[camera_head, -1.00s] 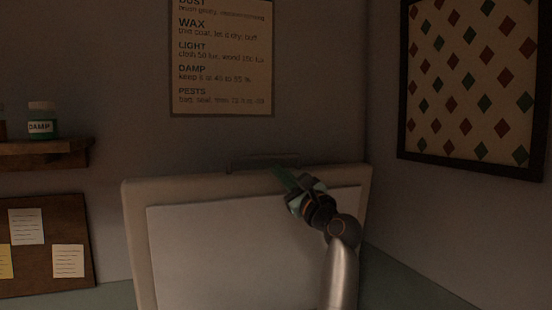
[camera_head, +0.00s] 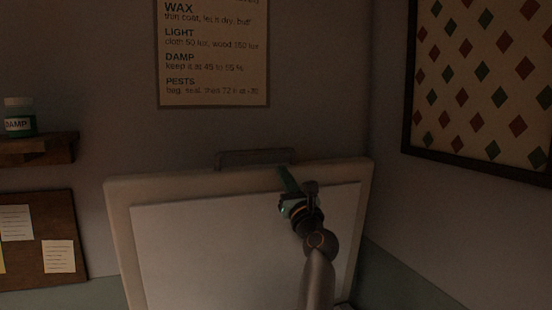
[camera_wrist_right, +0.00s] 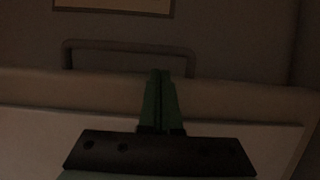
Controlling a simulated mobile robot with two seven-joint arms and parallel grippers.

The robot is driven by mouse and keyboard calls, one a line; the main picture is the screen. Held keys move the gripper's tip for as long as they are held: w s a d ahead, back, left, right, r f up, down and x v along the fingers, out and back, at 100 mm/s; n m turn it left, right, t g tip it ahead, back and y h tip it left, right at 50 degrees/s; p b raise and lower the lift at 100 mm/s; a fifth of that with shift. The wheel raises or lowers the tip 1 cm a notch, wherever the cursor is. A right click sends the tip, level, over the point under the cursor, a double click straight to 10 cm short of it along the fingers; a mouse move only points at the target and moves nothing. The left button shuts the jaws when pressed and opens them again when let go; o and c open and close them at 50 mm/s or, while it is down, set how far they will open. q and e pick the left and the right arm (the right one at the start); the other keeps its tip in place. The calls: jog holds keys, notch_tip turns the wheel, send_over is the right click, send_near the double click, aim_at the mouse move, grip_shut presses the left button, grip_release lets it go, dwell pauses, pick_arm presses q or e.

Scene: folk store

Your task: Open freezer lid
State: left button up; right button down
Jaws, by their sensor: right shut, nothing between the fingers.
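The freezer lid (camera_head: 118,200) stands raised and steep in the head view, its pale inner panel (camera_head: 190,250) facing me. A grey bar handle (camera_head: 240,157) sticks up at its top edge. My right gripper (camera_head: 284,172) is at the lid's upper edge, just right of the handle's middle, with nothing in its fingers. In the right wrist view the green fingers (camera_wrist_right: 160,88) are together and point at the lid's edge, below the handle (camera_wrist_right: 130,45). Whether they touch the lid is unclear. The freezer body is out of view. My left gripper is not in view.
A wall sign (camera_head: 213,60) hangs behind the lid. A framed diamond-pattern panel (camera_head: 480,85) is on the right wall.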

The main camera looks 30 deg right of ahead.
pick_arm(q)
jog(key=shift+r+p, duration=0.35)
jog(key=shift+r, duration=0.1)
pick_arm(e)
jog(key=shift+x, duration=3.15)
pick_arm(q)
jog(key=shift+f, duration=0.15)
